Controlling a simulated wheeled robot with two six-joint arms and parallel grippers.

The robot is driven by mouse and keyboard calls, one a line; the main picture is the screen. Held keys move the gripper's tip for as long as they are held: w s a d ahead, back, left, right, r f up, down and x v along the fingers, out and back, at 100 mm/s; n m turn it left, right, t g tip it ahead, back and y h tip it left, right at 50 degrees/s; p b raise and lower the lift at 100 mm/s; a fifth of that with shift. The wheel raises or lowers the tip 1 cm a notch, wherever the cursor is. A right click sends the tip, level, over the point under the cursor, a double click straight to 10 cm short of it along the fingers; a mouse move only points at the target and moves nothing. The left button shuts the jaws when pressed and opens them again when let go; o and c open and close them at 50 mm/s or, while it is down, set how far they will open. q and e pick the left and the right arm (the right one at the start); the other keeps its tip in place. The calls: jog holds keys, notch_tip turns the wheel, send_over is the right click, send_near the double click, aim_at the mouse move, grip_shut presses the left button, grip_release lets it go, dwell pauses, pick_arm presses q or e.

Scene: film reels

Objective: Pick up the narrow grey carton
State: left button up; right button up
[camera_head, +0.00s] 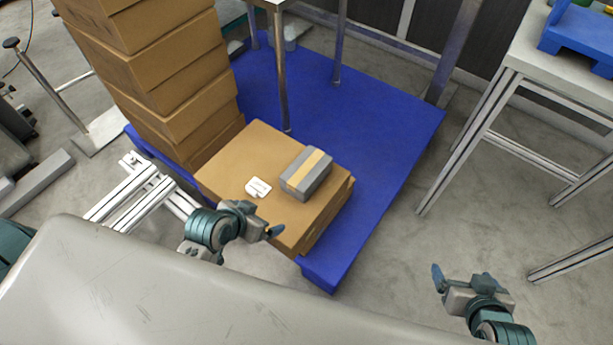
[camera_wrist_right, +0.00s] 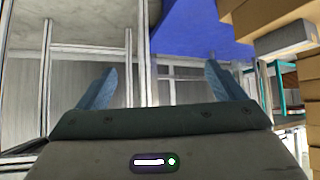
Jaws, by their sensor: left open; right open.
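The narrow grey carton (camera_head: 306,173) is a small grey box with a tan tape stripe along its top. It lies on a brown cardboard box (camera_head: 235,165) in the head view. A grey block (camera_wrist_right: 285,38) at the upper right of the right wrist view looks like the same carton. My left gripper (camera_head: 262,222) is open and empty by the near edge of the brown box, apart from the carton. My right gripper (camera_head: 463,275) is open and empty over the floor, well to the right of the carton; its fingers also show in the right wrist view (camera_wrist_right: 160,72).
A white label-like piece (camera_head: 258,187) lies left of the carton. A tall stack of brown boxes (camera_head: 165,75) rises behind left. The blue pallet (camera_head: 385,125) is bare on the right. A metal-legged table (camera_head: 530,70) with a blue tray stands at right.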

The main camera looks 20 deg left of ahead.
aim_at(306, 167)
pick_arm(q)
jog(key=w+d+f+t, duration=0.1)
jog(key=w, duration=0.4)
jog(key=w+d+f+t+h, duration=0.1)
jog(key=w+d+t, duration=0.1)
jog(key=w, duration=0.4)
jog(key=w+d+f+t+h+b, duration=0.1)
jog(key=w+d, duration=0.1)
jog(key=w, duration=0.3)
jog(key=shift+w+m, duration=0.15)
jog(key=shift+m, duration=0.25)
jog(key=b+x, duration=0.1)
jog(key=x, duration=0.4)
jog(key=shift+w+a, duration=0.1)
jog(key=shift+w, duration=0.2)
jog(key=c, duration=0.9)
jog(key=shift+c, duration=1.2)
pick_arm(e)
jog(key=w+r+t, duration=0.2)
jog(key=r+t, duration=0.5)
jog(key=r, duration=0.3)
jog(key=w+r+t+y, duration=0.1)
jog(key=w+r+t, duration=0.2)
jog(key=r+t, duration=0.4)
notch_tip(306, 167, up, 4)
jog(key=shift+w+a+f+t, duration=0.1)
jog(key=shift+w+a+t, duration=0.15)
jog(key=shift+t, duration=0.05)
pick_arm(q)
jog(key=shift+r, duration=0.1)
